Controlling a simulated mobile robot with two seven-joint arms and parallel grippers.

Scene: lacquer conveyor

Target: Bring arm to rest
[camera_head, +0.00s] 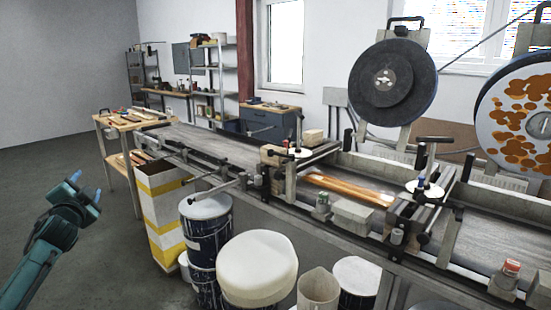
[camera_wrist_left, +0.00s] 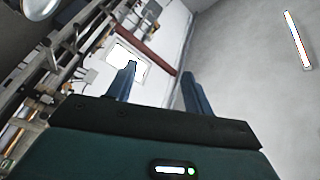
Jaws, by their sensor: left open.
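My left gripper (camera_head: 87,187) is at the left of the head view, at the end of my teal arm. Its two blue fingers stand apart with nothing between them. It hangs over open floor, apart from the conveyor and the wooden table. In the left wrist view the two fingers (camera_wrist_left: 158,82) are spread, with only the wall and window behind them. My right gripper shows in neither view.
A conveyor (camera_head: 187,138) runs across the middle and carries orange-brown wooden strips (camera_head: 350,190). Blue drums (camera_head: 205,222), a white-lidded bucket (camera_head: 257,267) and a yellow-white box (camera_head: 165,215) stand before it. A wooden table (camera_head: 127,124) is at back left. Floor (camera_head: 60,150) at left is clear.

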